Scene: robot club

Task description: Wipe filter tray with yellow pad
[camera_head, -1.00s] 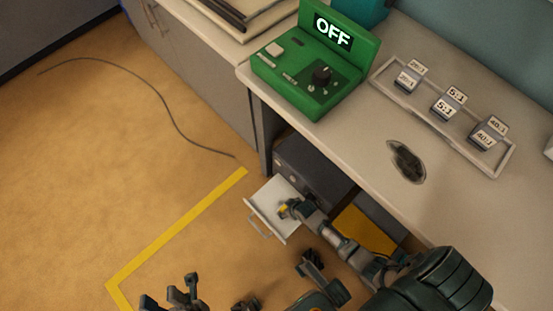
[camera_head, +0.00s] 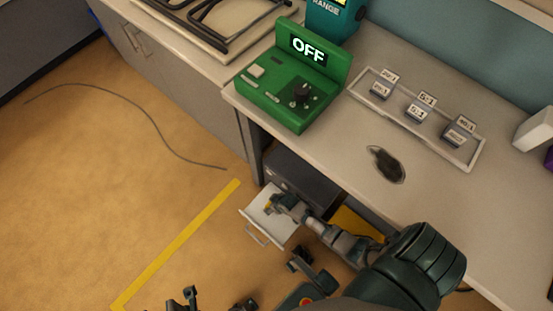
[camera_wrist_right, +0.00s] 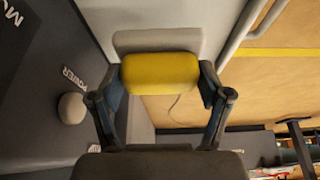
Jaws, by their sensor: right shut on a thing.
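The filter tray (camera_head: 262,226) is a pale, shallow drawer with a bar handle, pulled out of a dark unit (camera_head: 300,180) under the desk. My right gripper (camera_head: 270,205) is over the tray. In the right wrist view, my right gripper (camera_wrist_right: 160,80) is shut on the yellow pad (camera_wrist_right: 160,70). The pad lies over the pale tray surface (camera_wrist_right: 165,15), with a shadow beside it; I cannot tell whether they touch. In the head view, only a bit of the pad shows. Dark jointed parts at the bottom edge may be my left gripper (camera_head: 187,298); its jaws are unclear.
The desk edge (camera_head: 330,165) overhangs the dark unit. On the desk are a green box (camera_head: 290,90) reading OFF and a rack (camera_head: 400,120) of labelled blocks. A knob (camera_wrist_right: 72,108) and POWER label are close to the right gripper. Open floor (camera_head: 90,190) with yellow tape is left.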

